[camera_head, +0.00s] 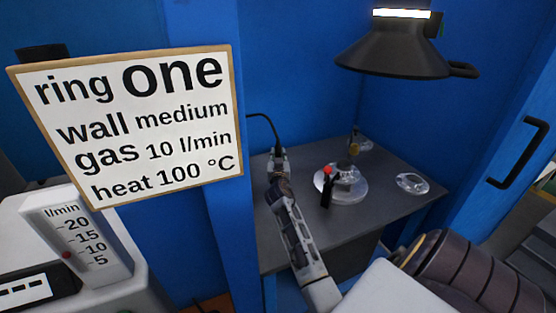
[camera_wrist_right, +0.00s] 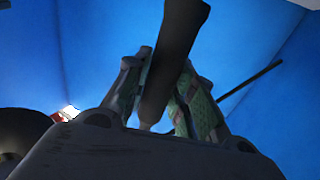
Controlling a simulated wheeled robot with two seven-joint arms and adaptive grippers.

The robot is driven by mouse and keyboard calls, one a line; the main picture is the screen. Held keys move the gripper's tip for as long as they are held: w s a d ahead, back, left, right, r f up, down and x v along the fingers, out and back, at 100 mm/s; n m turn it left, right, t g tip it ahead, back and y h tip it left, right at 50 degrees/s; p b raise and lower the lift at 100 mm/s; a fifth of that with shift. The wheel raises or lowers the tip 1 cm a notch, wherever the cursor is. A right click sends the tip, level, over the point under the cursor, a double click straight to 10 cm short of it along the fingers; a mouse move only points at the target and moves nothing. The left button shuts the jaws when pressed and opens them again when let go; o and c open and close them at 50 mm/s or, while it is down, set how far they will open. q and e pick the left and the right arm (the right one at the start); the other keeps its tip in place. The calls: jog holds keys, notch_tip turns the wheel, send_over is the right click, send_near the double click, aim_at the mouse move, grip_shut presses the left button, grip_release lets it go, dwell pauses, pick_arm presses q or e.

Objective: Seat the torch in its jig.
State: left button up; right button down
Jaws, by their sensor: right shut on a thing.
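My right gripper (camera_head: 278,168) is at the left part of the grey bench, near the blue wall. In the right wrist view its fingers (camera_wrist_right: 165,95) with green pads are shut on a dark, round-bodied thing (camera_wrist_right: 178,40), which appears to be the torch. A black cable (camera_head: 268,122) runs from the gripper area up to the wall at the left. A round pale plate (camera_head: 356,194) on the bench bears a clear, shiny piece (camera_head: 345,174). A black post with a red knob (camera_head: 327,185) stands at its left side. I cannot tell which part is the jig. My left gripper is not in view.
A clear ring-shaped piece (camera_head: 412,184) lies on the right of the bench (camera_head: 300,225). A small stand with a yellowish part (camera_head: 354,145) is at the back. A black hood lamp (camera_head: 395,50) hangs above. A sign (camera_head: 135,120) and a flow gauge (camera_head: 80,240) are at left.

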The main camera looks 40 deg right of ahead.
aim_at(278, 145)
notch_tip(278, 145, up, 9)
jog(key=shift+r+p, duration=0.1)
jog(key=shift+p, duration=0.4)
